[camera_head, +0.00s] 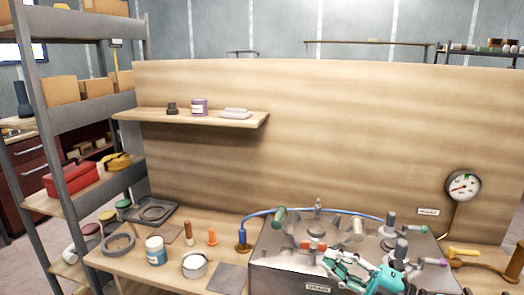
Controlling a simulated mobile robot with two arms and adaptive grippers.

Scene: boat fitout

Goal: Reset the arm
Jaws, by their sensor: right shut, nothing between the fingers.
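My right gripper (330,258) shows at the lower middle right, in teal and white, over the front of a grey metal box (280,272) with valves and fittings on top. Its fingers are shut with nothing seen between them. The fingertips are close to a red-orange fitting (313,244) on the box; I cannot tell whether they touch. The rest of the right arm runs toward the bottom right. My left gripper is not in this view.
The workbench left of the box holds a blue-labelled jar (156,250), a metal cup (194,265), an orange cone-like piece (212,237) and a grey ring (118,245). A wooden shelf (240,120) is on the back panel. A pressure gauge (463,186) is at right. A storage rack (90,120) stands at left.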

